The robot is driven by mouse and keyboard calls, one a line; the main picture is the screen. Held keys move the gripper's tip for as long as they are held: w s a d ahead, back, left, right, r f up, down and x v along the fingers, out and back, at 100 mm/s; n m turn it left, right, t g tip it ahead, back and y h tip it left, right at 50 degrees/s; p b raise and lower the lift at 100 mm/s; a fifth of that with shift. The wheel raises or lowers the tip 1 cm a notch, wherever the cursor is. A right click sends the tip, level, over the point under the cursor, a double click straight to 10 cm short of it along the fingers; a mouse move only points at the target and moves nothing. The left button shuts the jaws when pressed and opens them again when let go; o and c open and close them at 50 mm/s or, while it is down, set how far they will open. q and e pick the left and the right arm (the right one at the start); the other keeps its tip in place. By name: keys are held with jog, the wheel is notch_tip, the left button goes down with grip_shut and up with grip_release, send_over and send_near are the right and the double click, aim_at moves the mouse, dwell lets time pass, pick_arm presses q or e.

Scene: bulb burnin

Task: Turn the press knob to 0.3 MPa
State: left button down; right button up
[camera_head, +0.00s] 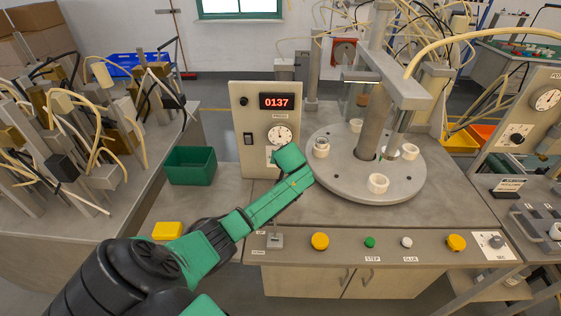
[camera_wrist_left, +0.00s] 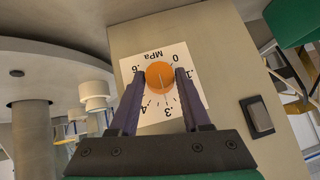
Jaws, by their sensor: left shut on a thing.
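The orange press knob (camera_wrist_left: 160,75) sits on a white MPa dial plate (camera_wrist_left: 181,54) on the grey panel, seen tilted and upside down in the left wrist view. My left gripper (camera_wrist_left: 160,76) has its two dark fingers on opposite sides of the knob and is shut on it. A thin mark on the knob points down the picture, roughly toward .3; the exact reading is hard to tell. The fingers hide part of the scale. In the head view my left gripper (camera_head: 289,158) is at the grey panel (camera_head: 238,105) and hides the knob. My right gripper is out of view.
The panel carries a red display (camera_head: 277,102) reading 0137, a round gauge (camera_head: 280,135) and a black switch (camera_head: 248,139). A round turntable (camera_head: 340,186) with white holders stands to the right. A green bin (camera_head: 190,166) is to the left. Buttons line the front edge.

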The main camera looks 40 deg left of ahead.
pick_arm(q)
jog(key=shift+f, duration=0.1)
jog(key=shift+c, duration=1.9)
grip_release()
jog(key=b+v, duration=0.2)
jog(key=v, duration=1.2)
jog(key=shift+d+r, duration=0.2)
jog(key=shift+r, duration=0.05)
